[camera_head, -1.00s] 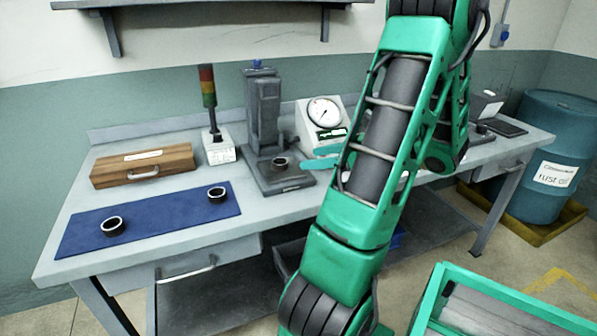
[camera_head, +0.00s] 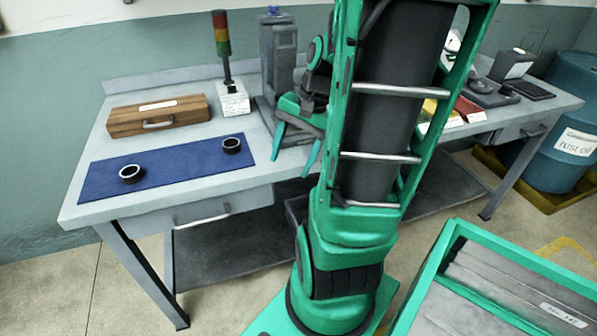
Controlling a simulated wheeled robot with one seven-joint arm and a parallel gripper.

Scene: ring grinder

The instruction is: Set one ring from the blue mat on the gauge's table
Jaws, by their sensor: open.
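Two dark rings with bright rims lie apart on the blue mat (camera_head: 180,163). One ring (camera_head: 131,173) is at its left front, the other ring (camera_head: 232,144) near its right end. The grey gauge stand (camera_head: 278,55) rises behind my gripper. Its base and table are mostly hidden by my gripper and arm, and the dial is out of sight behind the arm. My gripper (camera_head: 291,165) is open and empty, green fingers pointing down, in front of the gauge stand and right of the mat. It touches neither ring.
A wooden case (camera_head: 158,115) lies behind the mat. A signal lamp (camera_head: 226,62) stands between it and the gauge. Red and yellow trays (camera_head: 466,110) are to the right of my arm. A green-framed crate (camera_head: 490,290) stands at the front right.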

